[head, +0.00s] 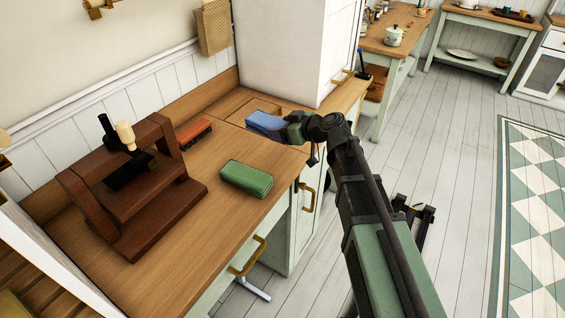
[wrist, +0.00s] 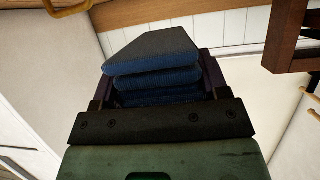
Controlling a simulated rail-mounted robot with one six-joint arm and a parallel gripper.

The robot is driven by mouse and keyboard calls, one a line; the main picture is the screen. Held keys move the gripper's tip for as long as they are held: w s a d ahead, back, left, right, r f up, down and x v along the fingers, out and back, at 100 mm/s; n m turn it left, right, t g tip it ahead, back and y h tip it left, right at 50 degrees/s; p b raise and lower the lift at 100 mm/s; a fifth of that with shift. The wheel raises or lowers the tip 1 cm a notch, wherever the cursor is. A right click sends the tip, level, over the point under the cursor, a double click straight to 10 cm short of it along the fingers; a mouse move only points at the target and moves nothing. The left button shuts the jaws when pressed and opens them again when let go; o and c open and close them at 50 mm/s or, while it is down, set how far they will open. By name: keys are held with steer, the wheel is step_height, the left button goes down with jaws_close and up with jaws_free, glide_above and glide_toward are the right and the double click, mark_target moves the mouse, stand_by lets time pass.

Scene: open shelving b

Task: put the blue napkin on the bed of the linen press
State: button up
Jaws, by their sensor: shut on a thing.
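The blue napkin (head: 264,122) is a folded stack at the far end of the wooden counter, in front of the white cabinet. My gripper (head: 290,130) is shut on it; the wrist view shows the folded blue napkin (wrist: 155,65) between my fingers (wrist: 157,90). Whether the napkin touches the surface below is unclear. The linen press (head: 150,215) is a dark brown wooden frame at the counter's left, with a dark plate and a pale-handled screw above its bed. Part of the press (wrist: 290,45) shows at the upper right of the wrist view.
A folded green cloth (head: 246,179) lies on the counter (head: 215,225) between the press and my gripper. The tall white cabinet (head: 290,45) bounds the far end. Bare counter lies right of the press.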

mark_target(283, 161)
step_height(283, 161, down, 10)
steer(key=b, duration=0.7)
steer(key=shift+f, duration=0.1)
steer(key=shift+r, duration=0.3)
steer(key=shift+f, duration=0.25)
steer(key=o, duration=1)
steer(key=shift+c, duration=0.2)
steer(key=r+p+v, duration=0.1)
steer(key=p+v, duration=0.3)
steer(key=v, duration=0.7)
steer(key=s+d+f+m+g+h, duration=0.3)
steer(key=s+d+f+m+h, duration=0.2)
steer(key=s, duration=0.3)
steer(key=s+d+f+m+g+h, duration=0.4)
steer(key=s+d+f+m+h, duration=0.2)
steer(key=s, duration=0.3)
steer(key=shift+d, duration=0.15)
steer(key=shift+o, duration=0.5)
steer(key=shift+d+f+m, duration=0.1)
steer(key=shift+d+m, duration=0.15)
steer(key=shift+m, duration=0.05)
